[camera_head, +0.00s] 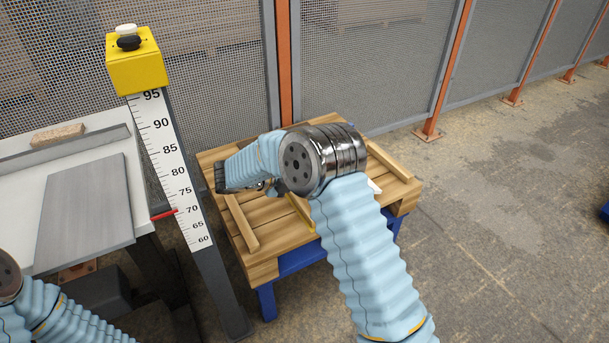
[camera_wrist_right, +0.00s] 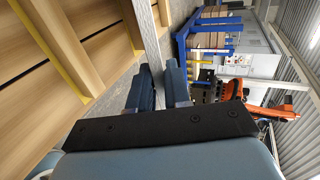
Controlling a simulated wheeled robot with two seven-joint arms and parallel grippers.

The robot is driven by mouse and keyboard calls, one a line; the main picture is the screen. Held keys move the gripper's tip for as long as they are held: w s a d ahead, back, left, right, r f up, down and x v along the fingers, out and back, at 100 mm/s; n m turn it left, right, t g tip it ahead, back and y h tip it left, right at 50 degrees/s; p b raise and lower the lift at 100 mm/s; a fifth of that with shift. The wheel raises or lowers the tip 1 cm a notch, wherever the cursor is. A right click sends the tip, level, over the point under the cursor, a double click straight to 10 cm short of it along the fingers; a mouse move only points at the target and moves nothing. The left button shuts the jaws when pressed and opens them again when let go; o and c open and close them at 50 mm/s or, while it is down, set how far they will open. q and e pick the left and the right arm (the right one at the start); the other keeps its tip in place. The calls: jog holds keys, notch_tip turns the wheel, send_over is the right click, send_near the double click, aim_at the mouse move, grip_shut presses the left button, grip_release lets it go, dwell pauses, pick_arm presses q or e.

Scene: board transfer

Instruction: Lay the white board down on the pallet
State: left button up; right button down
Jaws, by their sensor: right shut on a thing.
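The pallet (camera_head: 255,268) is wooden, with raised wooden strips and a yellow strip on top, and stands on a blue frame. My right arm reaches over it, hiding much of its middle. My right gripper (camera_wrist_right: 160,88) is shut on the white board (camera_wrist_right: 146,35), which shows in the wrist view as a narrow pale strip, seen nearly edge-on between the fingers. In the head view the arm hides most of the board; only a small white bit shows right of the wrist joint. I cannot tell if the board touches the pallet. My left gripper is out of view.
A measuring post with a yellow top (camera_head: 137,65) and red pointer stands left of the pallet. A white table (camera_head: 105,120) with a grey plate (camera_head: 88,210) is further left. A mesh fence (camera_head: 365,60) runs behind.

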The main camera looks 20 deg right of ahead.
jog(key=shift+f, duration=0.1)
dwell(0.4)
jog(key=shift+a+f+h+b, duration=0.2)
jog(key=shift+a+f+h, duration=0.05)
jog(key=shift+f, duration=0.2)
jog(key=shift+a+f+h+b, duration=0.2)
jog(key=shift+a+f+h, duration=0.05)
jog(key=shift+f, duration=0.4)
jog(key=shift+a+f+h+b, duration=0.25)
jog(key=shift+f+b, duration=0.05)
jog(key=shift+f, duration=0.25)
jog(key=shift+a+f+h+b, duration=0.25)
jog(key=shift+f+b, duration=0.05)
jog(key=shift+f, duration=0.2)
jog(key=shift+f, duration=0.3)
jog(key=shift+a+f+h+b, duration=0.15)
jog(key=shift+f+h+b, duration=0.15)
jog(key=shift+f+b, duration=0.2)
jog(key=shift+f, duration=0.1)
jog(key=shift+s+a+f, duration=0.1)
jog(key=shift+a+f, duration=0.05)
jog(key=shift+f, duration=0.15)
